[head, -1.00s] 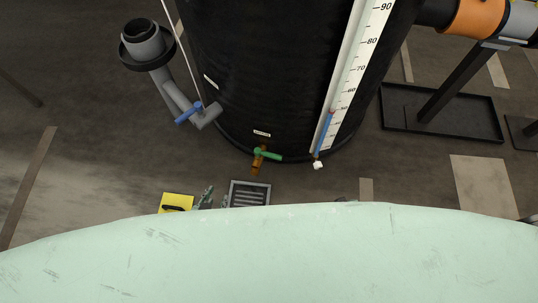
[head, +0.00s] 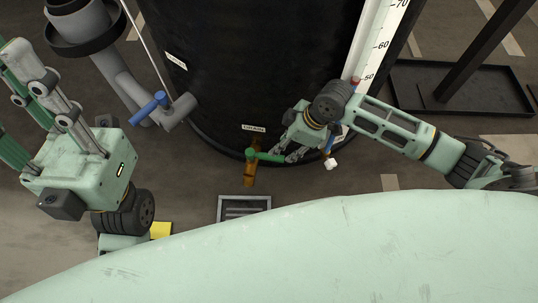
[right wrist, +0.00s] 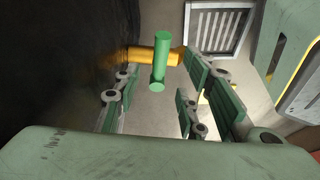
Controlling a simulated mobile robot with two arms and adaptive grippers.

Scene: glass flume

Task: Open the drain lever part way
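The drain lever (head: 266,156) is a green handle on a brass valve (head: 249,176) low on the black tank, under a white DRAIN label (head: 253,128). It points right in the head view. My right gripper (head: 289,152) is at the lever's free end.
A blue-handled valve (head: 148,107) on a grey pipe stands left of the drain. A floor grate (head: 244,204) lies below the drain. A black tray (head: 448,88) lies at right.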

